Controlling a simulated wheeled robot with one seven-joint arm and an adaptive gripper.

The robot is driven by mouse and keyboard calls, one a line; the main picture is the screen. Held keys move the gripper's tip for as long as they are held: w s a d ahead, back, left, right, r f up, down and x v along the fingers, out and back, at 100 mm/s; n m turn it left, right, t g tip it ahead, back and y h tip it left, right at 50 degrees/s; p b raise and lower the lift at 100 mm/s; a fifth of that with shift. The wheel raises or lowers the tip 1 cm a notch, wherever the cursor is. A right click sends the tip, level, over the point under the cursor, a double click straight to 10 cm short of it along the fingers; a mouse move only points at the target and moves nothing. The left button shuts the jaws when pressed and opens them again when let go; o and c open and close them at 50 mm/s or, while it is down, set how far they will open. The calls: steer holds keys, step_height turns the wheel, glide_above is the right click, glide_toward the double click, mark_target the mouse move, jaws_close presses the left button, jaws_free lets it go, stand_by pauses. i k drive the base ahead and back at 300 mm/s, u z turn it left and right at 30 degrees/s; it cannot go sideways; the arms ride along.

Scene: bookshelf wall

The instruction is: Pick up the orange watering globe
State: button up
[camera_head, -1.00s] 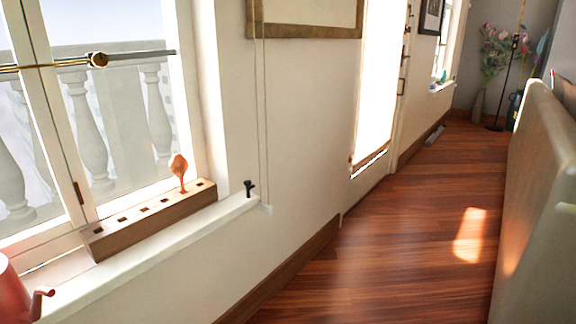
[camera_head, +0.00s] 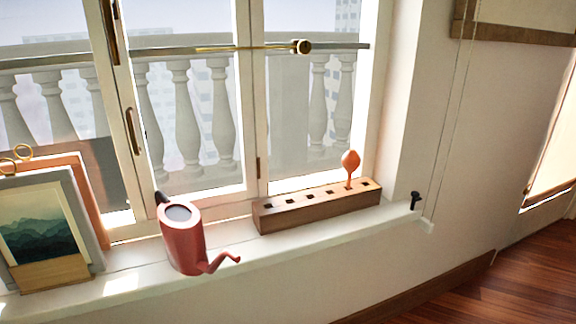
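The orange watering globe (camera_head: 350,161) has a rounded bulb on a thin stem. It stands upright in a hole near the right end of a long brown wooden block (camera_head: 318,209) with a row of square holes. The other holes I can see look empty. The block lies on the white windowsill (camera_head: 345,226) against the window frame. My gripper is not in view.
A red watering can (camera_head: 184,238) stands on the sill left of the block, its spout pointing right. Framed pictures (camera_head: 42,232) lean at the far left. A small black hook-like fitting (camera_head: 415,200) is at the sill's right end. Wooden floor (camera_head: 480,285) is clear at lower right.

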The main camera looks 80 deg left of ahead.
mark_target(351, 160)
steer(key=u, duration=3.3)
steer(key=k, duration=1.2)
steer(key=z, duration=0.8)
steer(key=i, duration=0.95)
steer(key=u, duration=0.05)
